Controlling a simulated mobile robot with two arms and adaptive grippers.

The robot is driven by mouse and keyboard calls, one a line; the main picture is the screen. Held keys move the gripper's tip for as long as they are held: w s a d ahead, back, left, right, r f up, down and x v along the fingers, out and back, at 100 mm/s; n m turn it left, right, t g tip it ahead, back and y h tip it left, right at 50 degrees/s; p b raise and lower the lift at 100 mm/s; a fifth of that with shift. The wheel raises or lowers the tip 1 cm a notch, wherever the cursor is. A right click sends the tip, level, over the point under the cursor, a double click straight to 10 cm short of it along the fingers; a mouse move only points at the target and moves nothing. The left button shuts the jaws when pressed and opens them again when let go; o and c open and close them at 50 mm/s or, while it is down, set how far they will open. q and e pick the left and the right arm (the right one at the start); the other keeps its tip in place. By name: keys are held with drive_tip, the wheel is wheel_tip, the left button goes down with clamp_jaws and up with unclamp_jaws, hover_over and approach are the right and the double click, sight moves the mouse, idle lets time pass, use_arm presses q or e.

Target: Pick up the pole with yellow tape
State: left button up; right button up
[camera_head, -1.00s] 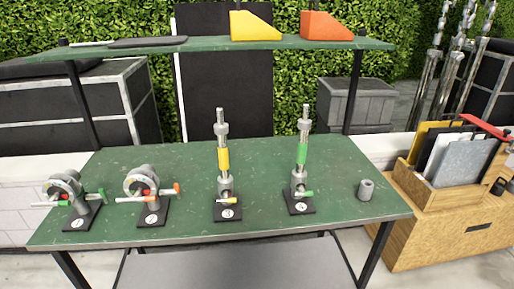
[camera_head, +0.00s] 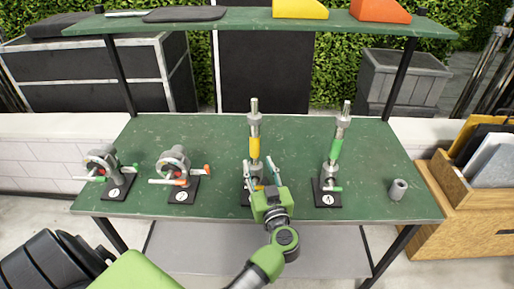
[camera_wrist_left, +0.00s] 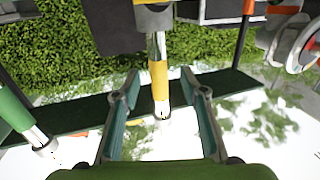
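The pole with yellow tape (camera_head: 254,146) stands upright on the green table, its top bare metal. My left gripper (camera_head: 261,168) is in front of its lower part and hides most of its base. In the left wrist view, the yellow-taped pole (camera_wrist_left: 159,84) shows between the two spread fingers (camera_wrist_left: 163,98), with clear gaps on both sides. The gripper is open and holds nothing; I cannot tell whether the pole is fully within the fingers' reach. My right gripper is not in view.
A green-taped pole (camera_head: 336,148) stands close on the right, on a black base. Two clamp fixtures (camera_head: 102,164) (camera_head: 174,168) stand at the left. A grey cylinder (camera_head: 398,189) is at the right of the table (camera_head: 220,137). A shelf (camera_head: 240,20) spans above the back.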

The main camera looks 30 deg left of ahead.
sight(256, 154)
use_arm(q)
drive_tip(key=shift+x, duration=0.9)
drive_tip(key=shift+w+a+r, duration=0.15)
drive_tip(key=shift+w, duration=0.1)
drive_tip(key=p+x, duration=0.1)
drive_tip(key=x, duration=0.3)
drive_tip(key=shift+w+a, duration=0.15)
drive_tip(key=shift+w, duration=0.2)
drive_tip(key=shift+s+r, duration=0.1)
drive_tip(key=c, duration=0.4)
clamp_jaws()
